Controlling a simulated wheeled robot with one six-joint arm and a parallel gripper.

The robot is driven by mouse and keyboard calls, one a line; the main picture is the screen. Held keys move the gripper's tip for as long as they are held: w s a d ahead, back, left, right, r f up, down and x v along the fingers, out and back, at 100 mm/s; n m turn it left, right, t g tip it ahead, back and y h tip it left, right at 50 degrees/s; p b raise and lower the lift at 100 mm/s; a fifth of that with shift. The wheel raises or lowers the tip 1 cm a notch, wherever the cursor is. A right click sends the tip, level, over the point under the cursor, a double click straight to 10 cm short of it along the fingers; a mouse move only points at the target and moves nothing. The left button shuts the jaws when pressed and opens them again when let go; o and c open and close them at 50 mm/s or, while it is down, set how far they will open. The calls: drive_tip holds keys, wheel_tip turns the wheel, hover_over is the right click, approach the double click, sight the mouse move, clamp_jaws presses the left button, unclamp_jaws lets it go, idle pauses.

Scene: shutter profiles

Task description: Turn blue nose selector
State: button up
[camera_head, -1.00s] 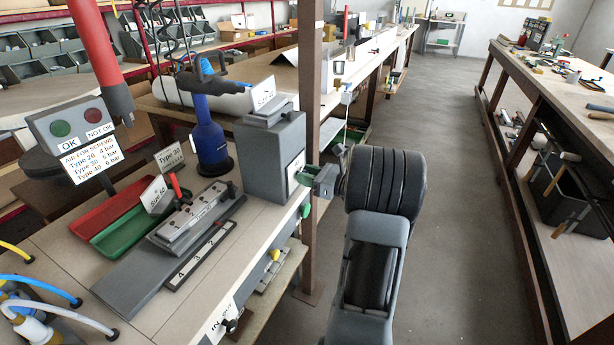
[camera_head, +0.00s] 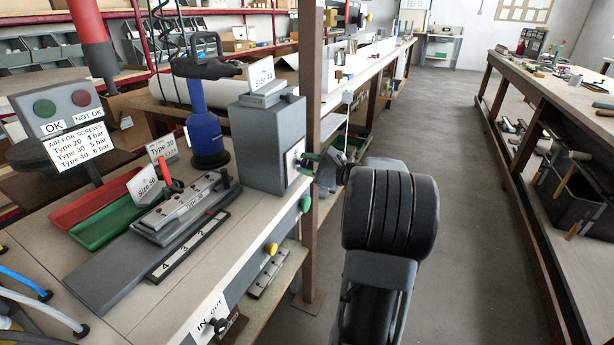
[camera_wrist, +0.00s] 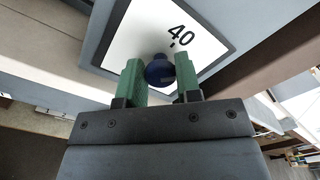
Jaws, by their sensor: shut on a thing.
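The blue nose selector (camera_wrist: 159,71) is a round dark blue knob on a white dial plate (camera_wrist: 146,33) in the wrist view. A "40" mark shows on the plate above it. My gripper (camera_wrist: 160,80) has green fingers, one on each side of the knob, and is shut on it. In the head view my gripper (camera_head: 312,165) is at the right face of the grey box (camera_head: 262,140) on the workbench. The knob itself is hidden there by the fingers.
A brown post (camera_head: 309,230) stands close beside the gripper. A green knob (camera_head: 305,203) and a yellow knob (camera_head: 271,249) sit lower on the bench front. A blue bottle-shaped tool (camera_head: 206,135) stands left of the box. The floor aisle (camera_head: 460,200) at right is clear.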

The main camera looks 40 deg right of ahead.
drive_tip(key=n+b, duration=0.3)
drive_tip(key=f+n+b, duration=0.1)
drive_tip(key=n+b, duration=0.2)
drive_tip(key=b, duration=0.1)
drive_tip(key=shift+a+b, duration=0.1)
drive_tip(key=shift+b, duration=0.2)
drive_tip(key=n+b, duration=0.2)
drive_tip(key=shift+r+n+b, duration=0.2)
drive_tip(key=shift+n+b, duration=0.1)
drive_tip(key=shift+b, duration=0.1)
drive_tip(key=shift+r, duration=0.1)
drive_tip(key=o, duration=0.9)
drive_tip(key=shift+r, duration=0.1)
drive_tip(key=p+v, duration=0.3)
drive_tip(key=v, duration=1.1)
drive_tip(key=shift+w, duration=0.1)
